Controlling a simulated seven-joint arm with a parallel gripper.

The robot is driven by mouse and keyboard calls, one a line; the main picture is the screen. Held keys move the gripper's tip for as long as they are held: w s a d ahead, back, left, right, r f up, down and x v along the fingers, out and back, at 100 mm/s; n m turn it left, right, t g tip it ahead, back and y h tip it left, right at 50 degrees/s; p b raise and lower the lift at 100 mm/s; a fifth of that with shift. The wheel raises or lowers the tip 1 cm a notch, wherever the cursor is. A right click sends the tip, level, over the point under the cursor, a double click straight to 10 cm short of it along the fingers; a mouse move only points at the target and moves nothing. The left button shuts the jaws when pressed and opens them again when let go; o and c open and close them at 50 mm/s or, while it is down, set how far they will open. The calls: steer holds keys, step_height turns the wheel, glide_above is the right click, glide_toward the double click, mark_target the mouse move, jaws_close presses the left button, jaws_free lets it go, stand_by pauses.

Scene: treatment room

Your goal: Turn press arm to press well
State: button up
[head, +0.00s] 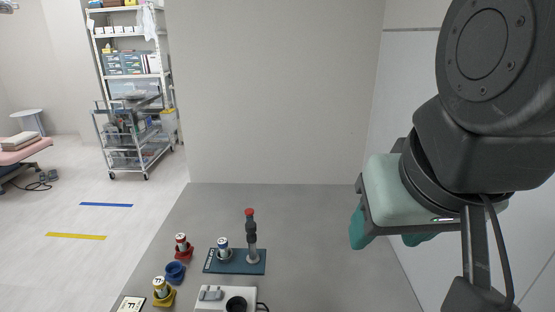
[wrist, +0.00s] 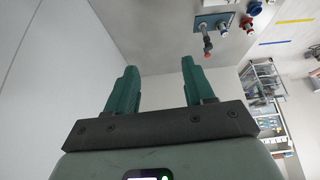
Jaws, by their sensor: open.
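The press stands on a dark blue plate (head: 239,270) on the grey table. Its upright post (head: 252,252) is grey below and black above with a red top (head: 249,211). A white-and-blue capped can (head: 223,243) stands left of the post on the same plate, apparently in a holder that may be the press well. Which way the press arm points is too small to tell. My gripper (head: 388,238) is open and empty, raised to the right of the press and well apart from it. In the wrist view its two green fingers (wrist: 158,72) are spread, with the press plate (wrist: 204,18) beyond them.
Left of the press are a can in a red holder (head: 183,254), a blue cup (head: 175,272) and a can in a yellow holder (head: 163,299). A white device (head: 212,305) with a black cup (head: 236,304) is in front. The table's right side is clear.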

mark_target(252, 229)
steer(key=shift+o, duration=0.2)
steer(key=w+a+f+t, duration=0.1)
steer(key=w+a, duration=0.1)
steer(key=w, duration=0.6)
steer(key=w+a+f+n+t, duration=0.1)
steer(key=w+f, duration=0.1)
steer(key=w, duration=0.6)
steer(key=shift+w+a+f+t+y, duration=0.15)
steer(key=shift+a+f+t+y, duration=0.05)
steer(key=shift+a+t+y, duration=0.2)
steer(key=w+a+f+n+t+y, duration=0.1)
steer(key=w+a+f+t, duration=0.1)
steer(key=w+a+f, duration=0.4)
steer(key=w+a+f+n+t+y, duration=0.1)
steer(key=w+a+f+t+y, duration=0.15)
steer(key=w+f, duration=0.6)
steer(key=s+a+f+t+y, duration=0.1)
steer(key=s+a+f+t, duration=0.1)
steer(key=f, duration=0.5)
steer(key=s+a+f+t+y, duration=0.1)
steer(key=s+a+f+t, duration=0.15)
steer(key=f, duration=0.45)
steer(key=shift+h, duration=0.25)
steer(key=x, duration=1.1)
steer(key=shift+w+f, duration=0.2)
steer(key=shift+w, duration=0.05)
jaws_close()
